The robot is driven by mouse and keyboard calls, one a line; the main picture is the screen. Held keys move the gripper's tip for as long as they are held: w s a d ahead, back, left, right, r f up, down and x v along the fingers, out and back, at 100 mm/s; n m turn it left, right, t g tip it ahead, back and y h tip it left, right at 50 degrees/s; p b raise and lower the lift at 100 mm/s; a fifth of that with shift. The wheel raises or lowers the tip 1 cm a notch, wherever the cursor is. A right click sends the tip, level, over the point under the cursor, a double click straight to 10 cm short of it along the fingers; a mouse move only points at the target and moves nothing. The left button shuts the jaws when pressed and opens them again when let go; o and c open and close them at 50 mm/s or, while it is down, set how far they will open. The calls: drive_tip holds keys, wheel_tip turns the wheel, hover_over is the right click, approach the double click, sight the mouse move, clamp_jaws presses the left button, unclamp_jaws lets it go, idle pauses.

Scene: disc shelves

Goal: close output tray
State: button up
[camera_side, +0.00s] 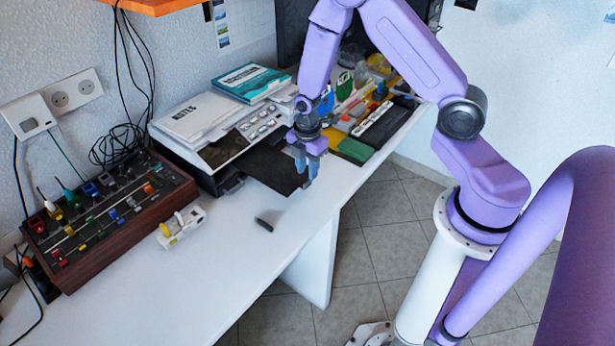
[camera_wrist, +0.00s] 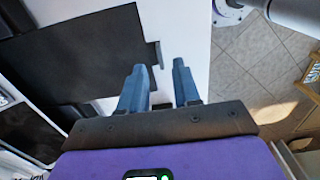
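The output tray (camera_side: 268,168) is a flat black panel sticking out from the front of a black and white printer (camera_side: 222,150) on the white desk. In the wrist view the tray (camera_wrist: 85,52) lies at the left, with a small tab on its edge near my fingers. My gripper (camera_side: 305,168) points down at the tray's outer right edge. In the wrist view my gripper (camera_wrist: 160,85) shows two blue-grey fingers apart with nothing between them. I cannot tell whether a finger touches the tray.
A wooden control box (camera_side: 110,215) with knobs stands at the left. A white and yellow item (camera_side: 182,226) and a small dark piece (camera_side: 264,224) lie on the desk. Books (camera_side: 250,82) rest on the printer. Colourful items (camera_side: 365,110) crowd the right. The front desk is mostly clear.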

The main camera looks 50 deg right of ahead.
sight(307, 181)
drive_tip(key=shift+f, duration=1.85)
clamp_jaws()
